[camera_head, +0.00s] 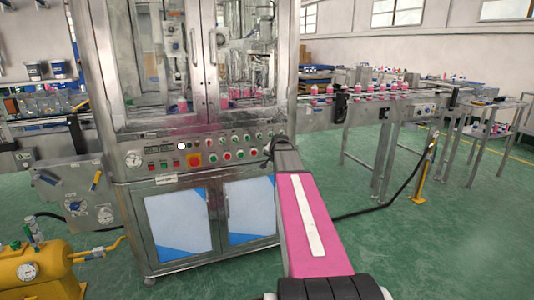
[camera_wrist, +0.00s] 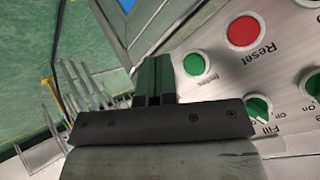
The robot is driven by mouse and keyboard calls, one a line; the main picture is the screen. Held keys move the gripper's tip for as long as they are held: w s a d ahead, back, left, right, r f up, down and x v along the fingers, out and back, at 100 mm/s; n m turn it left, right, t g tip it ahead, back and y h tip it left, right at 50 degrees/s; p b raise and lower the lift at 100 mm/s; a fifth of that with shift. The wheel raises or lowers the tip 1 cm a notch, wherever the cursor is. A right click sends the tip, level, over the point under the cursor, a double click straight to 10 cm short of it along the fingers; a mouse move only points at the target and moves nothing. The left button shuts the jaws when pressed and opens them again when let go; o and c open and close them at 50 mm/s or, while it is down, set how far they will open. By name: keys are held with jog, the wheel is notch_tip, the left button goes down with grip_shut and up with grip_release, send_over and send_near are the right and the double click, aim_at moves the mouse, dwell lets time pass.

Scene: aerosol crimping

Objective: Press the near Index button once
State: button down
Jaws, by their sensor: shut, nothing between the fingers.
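The Index button (camera_wrist: 195,64) is a round green button in a pale ring on the steel panel in the wrist view.
A red Reset button (camera_wrist: 243,32) sits right of the Index button, with a green Fill knob (camera_wrist: 259,107) below. More buttons and a gauge (camera_head: 134,159) line the panel. A conveyor (camera_head: 385,101) with pink-based cans runs off to the right.

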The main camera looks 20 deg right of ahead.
jog(key=shift+w+a, duration=0.1)
jog(key=shift+w, duration=2.05)
jog(key=shift+w, duration=0.15)
jog(key=shift+w, duration=0.3)
jog(key=shift+w, duration=0.35)
dwell(1.0)
jog(key=shift+s, duration=0.8)
jog(key=s, duration=0.5)
dwell(0.5)
